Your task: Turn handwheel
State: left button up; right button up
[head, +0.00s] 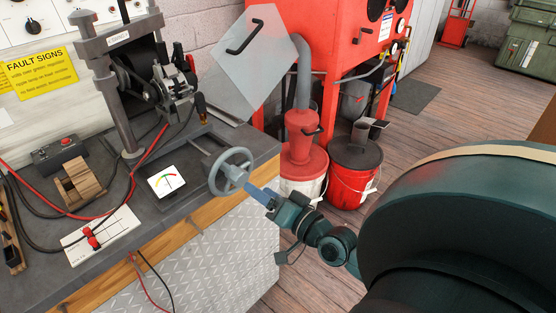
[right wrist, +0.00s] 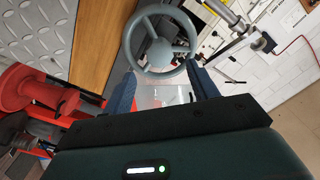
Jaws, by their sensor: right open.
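The grey handwheel (head: 231,171) stands at the front right edge of the bench, on a shaft from the test stand's base. My right gripper (head: 252,188) is at the near right side of the wheel, its fingers pointing at the rim. In the right wrist view the handwheel (right wrist: 164,42) appears just beyond the two blue fingers (right wrist: 165,85), which are spread apart with nothing between them that I can see held. Whether a fingertip touches the rim is unclear. My left gripper is not in view.
A red cabinet (head: 335,40) and two buckets, one red (head: 352,175) and one white with a red top (head: 303,180), stand right of the bench.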

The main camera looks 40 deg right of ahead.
jog(key=shift+s+d, duration=0.2)
jog(key=shift+s, duration=2)
